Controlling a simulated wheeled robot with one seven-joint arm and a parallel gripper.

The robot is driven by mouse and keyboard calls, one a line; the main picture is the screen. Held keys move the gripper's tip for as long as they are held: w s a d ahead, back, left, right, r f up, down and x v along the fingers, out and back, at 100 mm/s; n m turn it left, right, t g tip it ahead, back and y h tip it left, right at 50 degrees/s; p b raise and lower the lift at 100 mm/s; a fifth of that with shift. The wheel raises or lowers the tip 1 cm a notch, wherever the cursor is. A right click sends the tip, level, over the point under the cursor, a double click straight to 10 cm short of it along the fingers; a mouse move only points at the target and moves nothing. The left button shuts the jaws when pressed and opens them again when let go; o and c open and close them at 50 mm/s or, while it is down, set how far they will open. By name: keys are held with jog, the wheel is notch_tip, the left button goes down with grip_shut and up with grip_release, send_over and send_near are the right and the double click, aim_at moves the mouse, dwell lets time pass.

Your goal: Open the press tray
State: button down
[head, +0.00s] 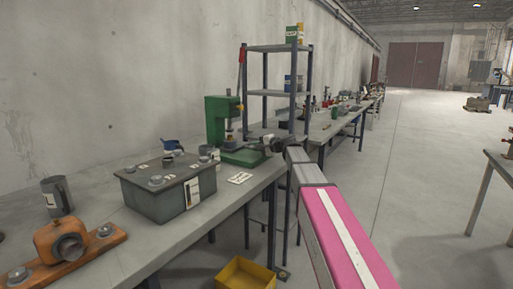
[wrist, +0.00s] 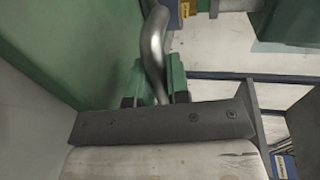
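My gripper (head: 263,143) is at the front right of the press, close above the base. In the wrist view a large green surface (wrist: 60,45) fills the upper left. A bent silver bar (wrist: 154,45) comes down between two green pieces behind a dark plate (wrist: 160,122).
A grey-green box (head: 170,188) with bolts on its lid stands left of the press. An orange clamp (head: 62,240) and a grey mug (head: 57,196) are farther left. A shelf rack (head: 277,92) rises behind my gripper. A yellow bin (head: 243,275) is on the floor.

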jog(key=v, duration=0.4)
jog(key=f+v, duration=0.1)
jog(key=v, duration=0.3)
jog(key=f+v, duration=0.1)
jog(key=v, duration=0.3)
jog(key=shift+s+d+f, duration=0.1)
jog(key=shift+d+f, duration=0.15)
jog(key=c, duration=1.1)
grip_release()
jog(key=v, duration=1)
jog(key=shift+s+d+r, duration=0.15)
jog(key=shift+d, duration=0.15)
